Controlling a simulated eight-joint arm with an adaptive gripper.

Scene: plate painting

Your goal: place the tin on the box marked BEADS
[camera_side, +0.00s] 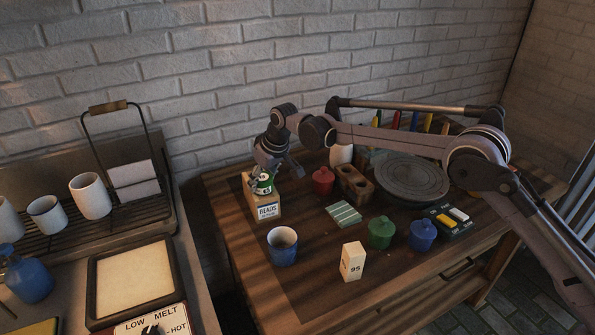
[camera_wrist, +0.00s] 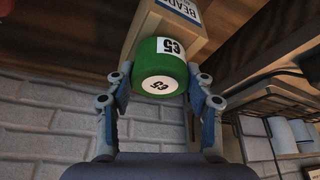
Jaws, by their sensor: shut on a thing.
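The tin (camera_side: 264,185) is green with a white label, and stands roughly upright at the top of the box marked BEADS (camera_side: 268,210). My gripper (camera_side: 265,177) is shut on the tin, with one finger on each side; the wrist view shows the gripper (camera_wrist: 160,80) too. The pale box (camera_wrist: 190,35) is right behind the tin there. I cannot tell whether the tin's base touches the box; the contact is hidden.
A red jar (camera_side: 322,182) and a wooden block with holes (camera_side: 354,185) stand right of the box. A blue cup (camera_side: 282,246), striped tile (camera_side: 343,214), price block (camera_side: 352,262), green jar (camera_side: 381,232) and blue jar (camera_side: 423,235) stand nearer. Bare tabletop lies around the cup.

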